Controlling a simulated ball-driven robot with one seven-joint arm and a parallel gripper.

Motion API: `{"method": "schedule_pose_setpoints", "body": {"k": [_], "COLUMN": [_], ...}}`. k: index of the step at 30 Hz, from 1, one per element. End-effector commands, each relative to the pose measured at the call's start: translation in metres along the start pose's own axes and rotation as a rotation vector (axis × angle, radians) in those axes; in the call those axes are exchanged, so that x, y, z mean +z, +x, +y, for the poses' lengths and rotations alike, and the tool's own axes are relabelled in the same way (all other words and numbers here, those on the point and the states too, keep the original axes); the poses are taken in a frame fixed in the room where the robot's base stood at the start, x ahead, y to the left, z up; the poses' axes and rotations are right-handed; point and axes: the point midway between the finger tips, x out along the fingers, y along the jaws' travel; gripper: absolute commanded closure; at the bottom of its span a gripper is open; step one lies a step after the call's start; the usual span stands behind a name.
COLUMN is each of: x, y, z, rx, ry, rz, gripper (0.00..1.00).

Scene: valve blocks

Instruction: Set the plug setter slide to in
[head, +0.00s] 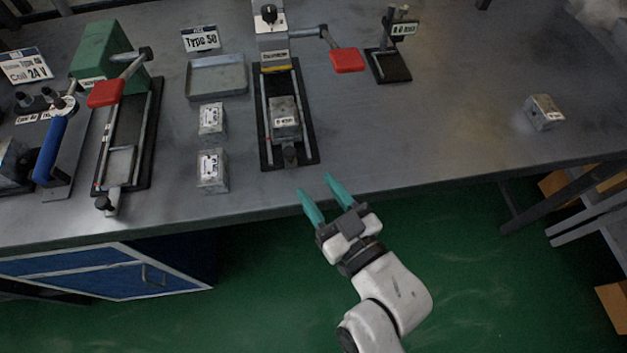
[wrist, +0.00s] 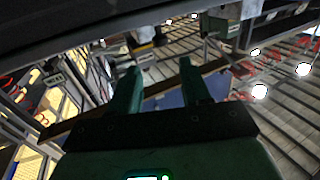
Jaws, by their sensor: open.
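Two slide fixtures stand on the bench; their name labels are too small to read surely, so I cannot tell which is the plug setter. The middle fixture (head: 272,45) has a pale body, a red lever (head: 347,60) and a railed base. Its slide carries a metal block (head: 285,112) toward the near end, with a dark knob (head: 290,156) in front. The left, green fixture (head: 102,48) has an empty-looking slide (head: 121,163) pulled near, its knob (head: 103,203) at the bench edge. My gripper (head: 315,184) is open and empty, just in front of the middle fixture's knob, apart from it.
Two metal blocks (head: 211,120) (head: 212,171) and a shallow tray (head: 217,76) lie left of the middle fixture. A small black stand (head: 391,65) is right of it. Another block (head: 544,112) sits far right. The bench between is clear.

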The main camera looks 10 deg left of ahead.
Motion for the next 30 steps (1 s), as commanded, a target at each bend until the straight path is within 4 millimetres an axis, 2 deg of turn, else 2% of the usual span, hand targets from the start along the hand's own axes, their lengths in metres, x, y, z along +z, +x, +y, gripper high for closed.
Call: {"method": "schedule_pose_setpoints", "body": {"k": [7, 11, 13, 17, 21, 27, 30], "x": [0.0, -0.001, -0.002, -0.005, -0.011, -0.018, -0.021], "y": [0.0, -0.003, -0.007, -0.021, -0.04, -0.062, -0.069], "z": [0.0, 0.001, 0.003, 0.008, 0.012, 0.013, 0.013], "rx": [0.0, 0.0, 0.0, 0.003, 0.013, 0.036, 0.047], "ry": [0.0, 0.04, 0.124, 0.41, 0.805, 1.286, 1.441], "rz": [0.0, -0.005, -0.015, -0.047, -0.091, -0.146, -0.164], "gripper": [0.54, 0.66, 0.73, 0.85, 0.99, 1.0, 1.0]}}
